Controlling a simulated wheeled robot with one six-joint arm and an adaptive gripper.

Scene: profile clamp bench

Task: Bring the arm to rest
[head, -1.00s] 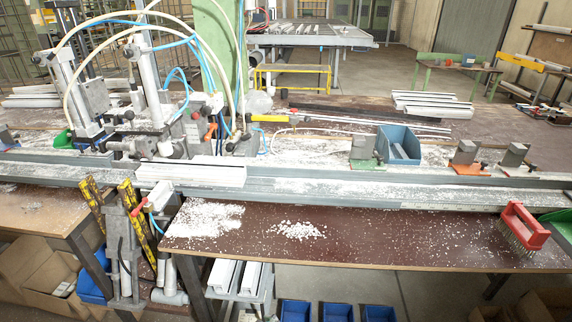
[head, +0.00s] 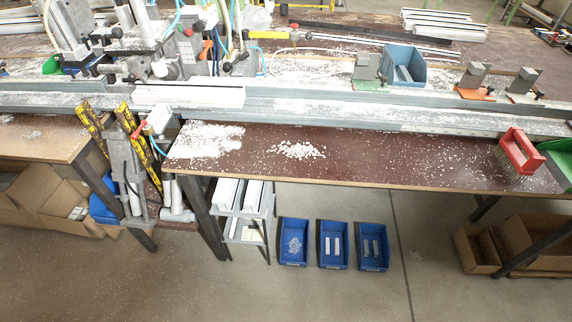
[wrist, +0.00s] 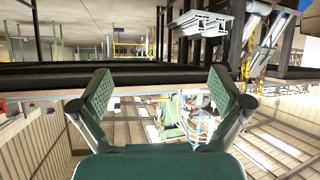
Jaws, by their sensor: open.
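My gripper (wrist: 160,92) shows in the wrist view with its two green pads wide apart and nothing between them. The wrist view looks upside down, with floor and bench legs at the top and the roof at the bottom. A dark bench edge (wrist: 55,78) runs across behind the fingers. White profiles (wrist: 207,22) hang in the upper part of that view, apart from the fingers. My arm and gripper do not show in the head view.
The bench (head: 360,165) bears a long rail, clamps and white chips (head: 298,150). A red brush (head: 520,151) lies at the right front edge. Blue bins (head: 293,242) stand on the floor below. Cardboard boxes (head: 50,205) are at lower left. The floor in front is clear.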

